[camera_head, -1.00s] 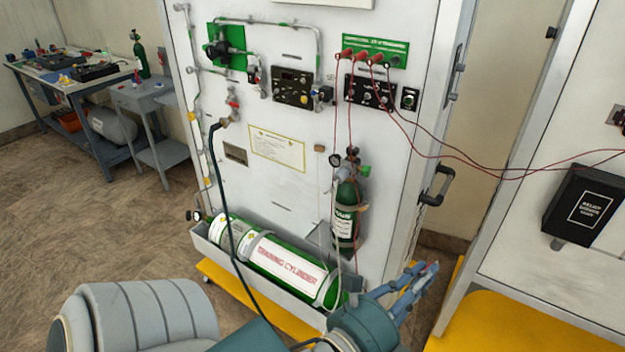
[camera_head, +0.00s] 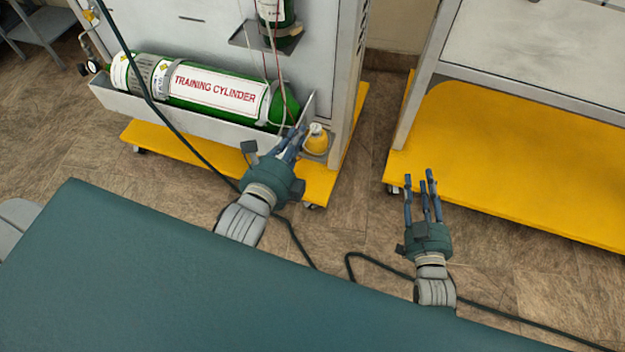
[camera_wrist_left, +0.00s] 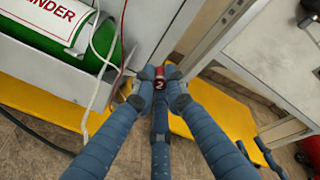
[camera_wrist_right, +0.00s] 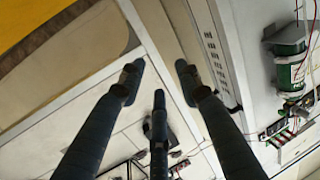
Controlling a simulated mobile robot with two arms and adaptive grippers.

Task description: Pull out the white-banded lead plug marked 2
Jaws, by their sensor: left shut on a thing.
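The lead plug marked 2 (camera_wrist_left: 160,84) shows in the left wrist view as a red body with a white 2. My left gripper (camera_wrist_left: 160,88) is shut on it, with fingertips on both sides. Whether it has a white band is too small to tell. In the head view my left gripper (camera_head: 292,142) is low beside the right end of the training cylinder tray; the plug cannot be made out there. My right gripper (camera_head: 421,184) is open and empty, well to the right, over the floor gap. It also shows empty in the right wrist view (camera_wrist_right: 160,78).
The green training cylinder (camera_head: 217,92) lies in a white tray (camera_head: 190,124) on a yellow base (camera_head: 200,155). A yellow-topped item (camera_head: 316,138) stands close to my left fingers. A black hose (camera_head: 160,112) crosses the floor. A second yellow base (camera_head: 500,160) is at right.

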